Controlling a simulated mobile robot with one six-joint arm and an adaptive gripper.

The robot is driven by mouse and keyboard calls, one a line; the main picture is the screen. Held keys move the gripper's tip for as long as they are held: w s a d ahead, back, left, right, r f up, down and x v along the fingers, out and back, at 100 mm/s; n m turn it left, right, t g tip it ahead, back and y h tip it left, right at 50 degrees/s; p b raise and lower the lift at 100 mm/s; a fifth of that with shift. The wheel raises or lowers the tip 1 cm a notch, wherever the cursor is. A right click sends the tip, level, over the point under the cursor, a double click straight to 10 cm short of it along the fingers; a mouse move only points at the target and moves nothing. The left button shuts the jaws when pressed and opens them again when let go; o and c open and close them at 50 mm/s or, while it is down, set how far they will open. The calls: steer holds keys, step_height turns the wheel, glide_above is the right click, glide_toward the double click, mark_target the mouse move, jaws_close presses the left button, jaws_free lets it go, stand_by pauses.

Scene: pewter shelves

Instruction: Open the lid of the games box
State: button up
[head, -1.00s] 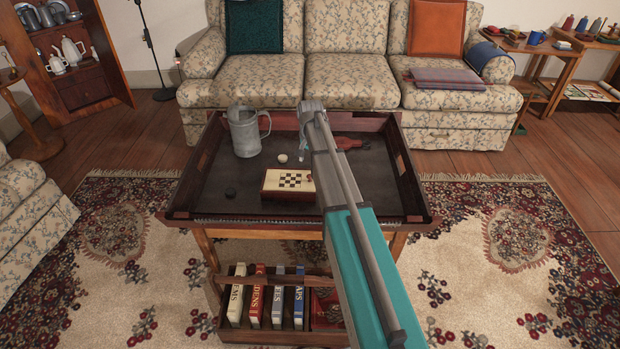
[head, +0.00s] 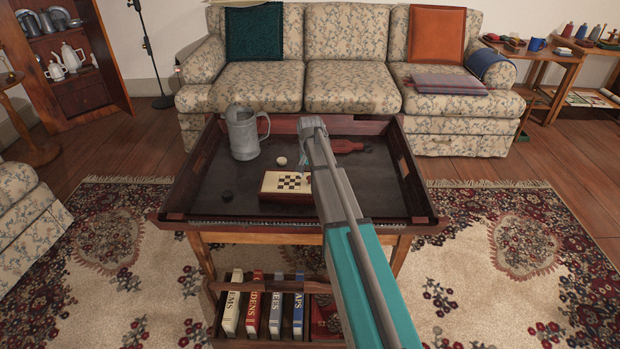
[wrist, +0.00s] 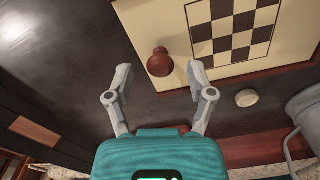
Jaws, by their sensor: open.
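The games box (head: 285,197) sits on the dark tray table, closed, with a checkerboard pattern on its cream lid and reddish-brown sides. In the wrist view its lid (wrist: 210,67) fills the upper right. A reddish-brown round knob (wrist: 159,64) stands at the lid's left part. My gripper (wrist: 158,68) is open, its two grey fingers spread to either side of the knob in the picture. I cannot tell how far above the lid the fingertips are. In the head view my arm hides most of the gripper and the box's right end.
A grey metal mug (head: 242,136) stands on the tray (head: 230,170) behind the box. A small cream round piece (head: 281,161) and a dark disc (head: 227,196) lie near the box. A reddish bottle-shaped object (head: 346,146) lies at the back right. Raised walls edge the tray.

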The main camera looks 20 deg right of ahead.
stand_by(0.3)
jaws_close()
stand_by(0.4)
steer(key=shift+s, duration=0.1)
